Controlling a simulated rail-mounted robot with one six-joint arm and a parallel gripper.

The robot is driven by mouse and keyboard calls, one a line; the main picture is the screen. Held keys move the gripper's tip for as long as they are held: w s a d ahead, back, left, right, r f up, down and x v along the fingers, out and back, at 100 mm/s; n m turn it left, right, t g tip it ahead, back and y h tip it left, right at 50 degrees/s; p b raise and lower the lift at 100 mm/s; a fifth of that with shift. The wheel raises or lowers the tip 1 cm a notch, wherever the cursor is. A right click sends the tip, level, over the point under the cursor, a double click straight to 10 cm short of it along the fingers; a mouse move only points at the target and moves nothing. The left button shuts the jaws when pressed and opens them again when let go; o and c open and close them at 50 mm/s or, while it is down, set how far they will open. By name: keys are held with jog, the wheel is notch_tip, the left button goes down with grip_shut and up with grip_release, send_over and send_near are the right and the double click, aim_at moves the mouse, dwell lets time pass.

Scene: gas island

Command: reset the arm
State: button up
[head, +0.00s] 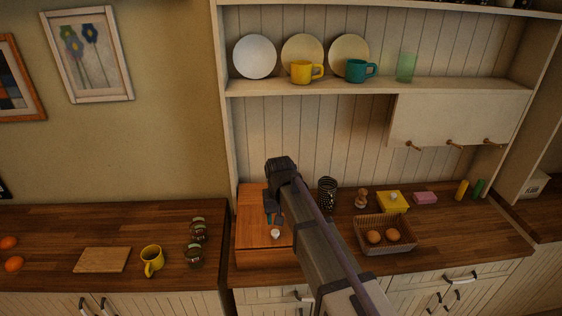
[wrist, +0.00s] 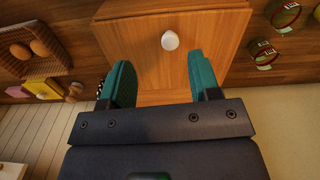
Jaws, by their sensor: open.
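My arm reaches up from the bottom of the head view toward the wooden box on the counter. My gripper (head: 273,213) points down over the back of that box. In the wrist view my gripper (wrist: 160,76) has its two teal fingers apart, with nothing between them. The wooden box (head: 254,254) has a white knob (head: 275,234). The box also shows in the wrist view (wrist: 118,37), with its knob (wrist: 170,41) beyond the fingertips. My arm hides part of the box and counter in the head view.
A wicker basket (head: 388,249) with eggs, a yellow butter dish (head: 391,202) and a black spiral holder (head: 327,194) stand right of my arm. Jars (head: 197,231), a yellow mug (head: 152,260) and a board (head: 102,260) are left. A shelf (head: 370,85) with dishes hangs above.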

jog(key=s+d+f+m+b, duration=0.1)
jog(key=s+d+f+b, duration=0.4)
jog(key=s+d, duration=0.4)
jog(key=s+d+f+m+b, duration=0.1)
jog(key=s+d+f+b, duration=0.5)
jog(key=s+d, duration=0.4)
jog(key=shift+d+f, duration=0.45)
jog(key=shift+d, duration=0.3)
